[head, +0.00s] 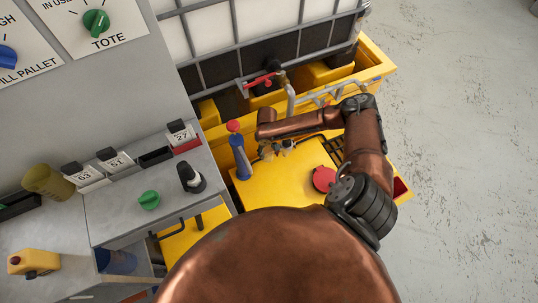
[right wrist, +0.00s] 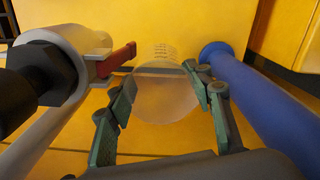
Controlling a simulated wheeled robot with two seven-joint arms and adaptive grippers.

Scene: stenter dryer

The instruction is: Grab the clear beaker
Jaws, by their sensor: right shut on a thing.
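The clear beaker (right wrist: 167,93) shows in the middle of the right wrist view, see-through, with printed marks near its far end. My right gripper (right wrist: 161,88) is shut on it, one green-padded finger against each side. In the head view my right gripper (head: 269,151) is small, beside the blue bottle with a red top (head: 240,157), above the yellow surface. The beaker cannot be made out clearly there. My left gripper is not in view.
A tap with a red handle (right wrist: 118,60) is close on the left in the right wrist view, and the blue bottle (right wrist: 265,100) is close on the right. A red round lid (head: 324,179) lies on the yellow surface (head: 275,190). A caged tote (head: 240,30) stands behind.

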